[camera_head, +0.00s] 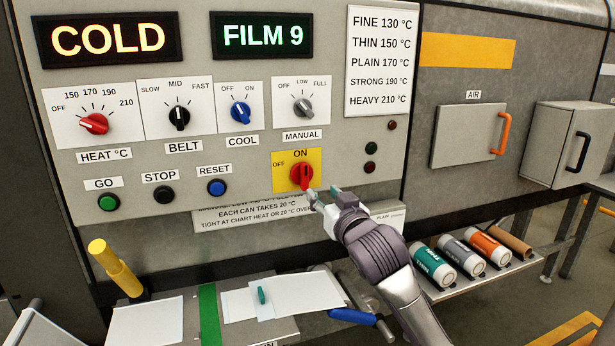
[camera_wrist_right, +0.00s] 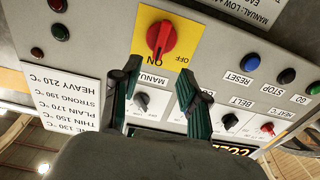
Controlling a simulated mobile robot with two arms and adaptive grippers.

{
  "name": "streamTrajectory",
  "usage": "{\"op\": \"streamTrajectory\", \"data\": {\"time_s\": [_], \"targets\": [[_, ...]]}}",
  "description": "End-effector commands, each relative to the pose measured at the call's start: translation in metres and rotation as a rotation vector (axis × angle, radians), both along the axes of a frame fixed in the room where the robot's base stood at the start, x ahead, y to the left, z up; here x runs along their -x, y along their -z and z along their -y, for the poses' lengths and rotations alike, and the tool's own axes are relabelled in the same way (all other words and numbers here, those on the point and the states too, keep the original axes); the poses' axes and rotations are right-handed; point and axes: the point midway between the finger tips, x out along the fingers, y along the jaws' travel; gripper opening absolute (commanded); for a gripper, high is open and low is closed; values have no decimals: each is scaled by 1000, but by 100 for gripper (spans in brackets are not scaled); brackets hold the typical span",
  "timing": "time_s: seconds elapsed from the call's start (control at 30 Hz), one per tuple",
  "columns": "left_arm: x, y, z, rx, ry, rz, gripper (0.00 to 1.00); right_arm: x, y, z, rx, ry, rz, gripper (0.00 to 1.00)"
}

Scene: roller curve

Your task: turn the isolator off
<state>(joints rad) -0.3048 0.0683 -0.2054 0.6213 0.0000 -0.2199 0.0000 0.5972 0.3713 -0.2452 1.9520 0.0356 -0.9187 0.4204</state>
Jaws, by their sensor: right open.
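The isolator is a red rotary knob (camera_head: 302,174) on a yellow plate (camera_head: 283,184) at the lower right of the control panel. Its grip stands about upright, in line with the ON label above it; OFF is at the upper left. My right gripper (camera_head: 324,192) is just below and right of the knob. In the right wrist view its two green-lined fingers (camera_wrist_right: 157,70) are spread apart and empty. The knob (camera_wrist_right: 160,39) shows upside down beyond the fingertips, about in line with the gap between them. My left gripper is not in view.
The manual knob (camera_head: 304,107) is above the isolator, and the blue reset button (camera_head: 216,187) is to its left. Below are a work surface with white sheets (camera_head: 300,293) and a blue handle (camera_head: 350,317). Film rolls (camera_head: 433,267) lie on a shelf at right.

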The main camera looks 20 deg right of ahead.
Motion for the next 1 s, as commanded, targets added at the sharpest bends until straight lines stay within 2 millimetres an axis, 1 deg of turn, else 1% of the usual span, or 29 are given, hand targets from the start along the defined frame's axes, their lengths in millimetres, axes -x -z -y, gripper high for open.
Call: {"op": "streamTrajectory", "data": {"time_s": [0.03, 0.3, 0.4, 0.5, 0.6, 0.7, 0.97, 1.0], "targets": [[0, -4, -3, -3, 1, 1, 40, -11, -3, 0, -1, 1, -1, 44], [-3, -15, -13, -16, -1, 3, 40, -70, -2, -2, -1, 1, -2, 44], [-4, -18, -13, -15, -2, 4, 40, -87, -2, -3, -1, 1, -1, 44], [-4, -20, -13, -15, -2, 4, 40, -100, -2, -3, -1, 0, 0, 44], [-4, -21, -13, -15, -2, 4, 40, -108, 0, -4, 0, 0, -1, 44], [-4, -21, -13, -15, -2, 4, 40, -112, 0, -4, 0, 0, 0, 44], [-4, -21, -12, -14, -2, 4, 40, -113, 0, -4, 0, 0, 0, 44], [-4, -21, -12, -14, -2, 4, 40, -113, 0, -4, 0, 0, 0, 42]]}}
